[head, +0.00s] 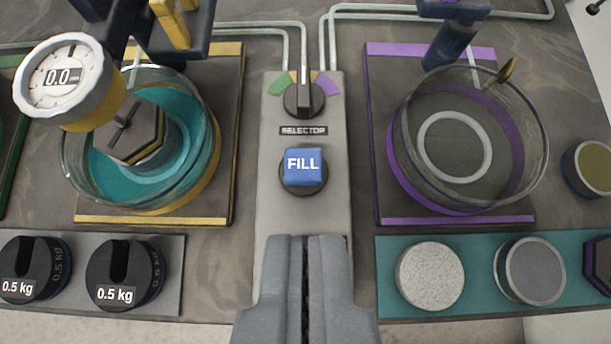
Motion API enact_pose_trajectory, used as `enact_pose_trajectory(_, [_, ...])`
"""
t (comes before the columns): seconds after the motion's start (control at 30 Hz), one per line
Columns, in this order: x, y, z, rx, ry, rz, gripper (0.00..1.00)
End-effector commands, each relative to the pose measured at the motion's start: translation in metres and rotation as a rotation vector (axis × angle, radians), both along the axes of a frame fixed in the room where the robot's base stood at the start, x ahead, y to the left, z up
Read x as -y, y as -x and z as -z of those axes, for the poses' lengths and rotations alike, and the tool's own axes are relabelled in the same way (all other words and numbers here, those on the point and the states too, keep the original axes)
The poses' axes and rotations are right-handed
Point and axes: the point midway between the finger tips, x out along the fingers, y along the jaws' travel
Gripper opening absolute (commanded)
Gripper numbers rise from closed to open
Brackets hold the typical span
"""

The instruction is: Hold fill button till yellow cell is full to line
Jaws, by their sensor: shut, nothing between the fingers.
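The blue FILL button (304,167) sits on the grey control panel (272,215) in the middle of the head view. Above it is the SELECTOR knob (304,97), with green, yellow and purple marks around it; its pointer looks to be straight up, near yellow. The yellow cell (80,160) is a glass vessel on a yellow-edged base at left, with teal liquid and a hexagonal block inside. Its fill line cannot be made out. My gripper (305,240) is shut and empty, below the button in the picture and seemingly apart from it.
A white dial gauge (62,77) reading 0.0 overlaps the yellow cell. A purple-edged glass cell (535,140) stands at right with a pale ring inside. Two 0.5 kg weights (125,272) sit front left. A teal tray (390,300) with round discs is front right.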

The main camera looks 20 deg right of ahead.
Motion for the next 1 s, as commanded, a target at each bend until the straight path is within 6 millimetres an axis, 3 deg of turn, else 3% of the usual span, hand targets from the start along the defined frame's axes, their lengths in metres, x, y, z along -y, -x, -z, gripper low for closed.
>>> enact_pose_trajectory(0.37, [0.004,-0.010,0.011,-0.001,0.000,0.001,0.00])
enact_pose_trajectory(1.0, [0.020,-0.069,0.073,-0.001,-0.001,0.001,0.00])
